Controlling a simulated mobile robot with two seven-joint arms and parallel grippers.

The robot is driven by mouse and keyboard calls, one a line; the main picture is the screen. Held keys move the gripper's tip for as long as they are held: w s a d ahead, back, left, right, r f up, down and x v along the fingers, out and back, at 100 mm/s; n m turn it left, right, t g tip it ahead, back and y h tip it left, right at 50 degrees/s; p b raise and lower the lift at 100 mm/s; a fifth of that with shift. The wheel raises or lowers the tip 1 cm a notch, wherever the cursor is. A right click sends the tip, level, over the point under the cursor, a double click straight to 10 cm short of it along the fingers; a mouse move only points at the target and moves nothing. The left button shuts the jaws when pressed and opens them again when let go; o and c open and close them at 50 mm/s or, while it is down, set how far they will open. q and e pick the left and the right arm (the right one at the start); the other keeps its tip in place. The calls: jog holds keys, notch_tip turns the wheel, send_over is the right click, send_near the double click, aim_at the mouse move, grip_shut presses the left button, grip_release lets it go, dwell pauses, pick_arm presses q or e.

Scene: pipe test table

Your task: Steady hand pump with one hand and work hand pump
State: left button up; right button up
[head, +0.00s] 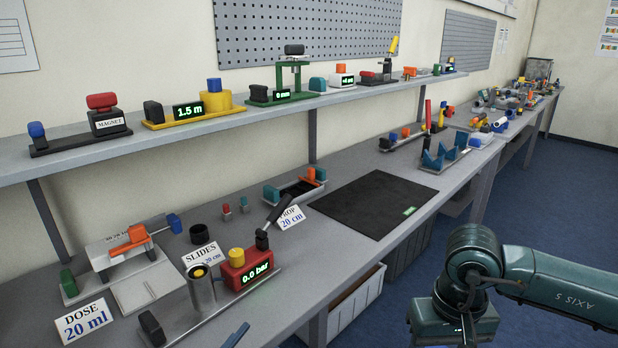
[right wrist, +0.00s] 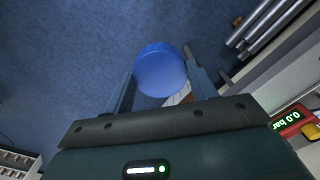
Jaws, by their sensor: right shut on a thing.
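The hand pump stands at the table's front edge in the head view. It has a red box (head: 246,270) with a yellow top reading 0.0 bar, an upright grey cylinder (head: 201,290) and a black-gripped lever (head: 278,208) tilted up. The red box also shows at the right of the right wrist view (right wrist: 289,124). My right gripper (right wrist: 160,78) is shut on a blue round-ended thing (right wrist: 160,68), away from the red box and with floor behind it. A small blue tip shows at the head view's bottom edge; I cannot tell whose it is.
A black mat (head: 375,203) lies clear on the table. A SLIDES card (head: 202,257), a DROP card (head: 291,217) and a small tray (head: 295,187) are near the pump. The shelf (head: 75,145) above holds several devices. A white crate (head: 355,305) sits under the table.

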pick_arm(q)
jog(key=s+a+f+n+g+y, duration=0.2)
jog(key=s+f+n+g+y, duration=0.1)
jog(key=s+f, duration=0.3)
jog(key=s+a+f+n+g+y, duration=0.3)
jog(key=s+f+n+y, duration=0.1)
jog(key=s+f, duration=0.3)
notch_tip(320, 180, down, 2)
jog(key=shift+f+n+p, duration=0.15)
jog(key=shift+n+p, duration=0.15)
jog(key=shift+p, duration=0.15)
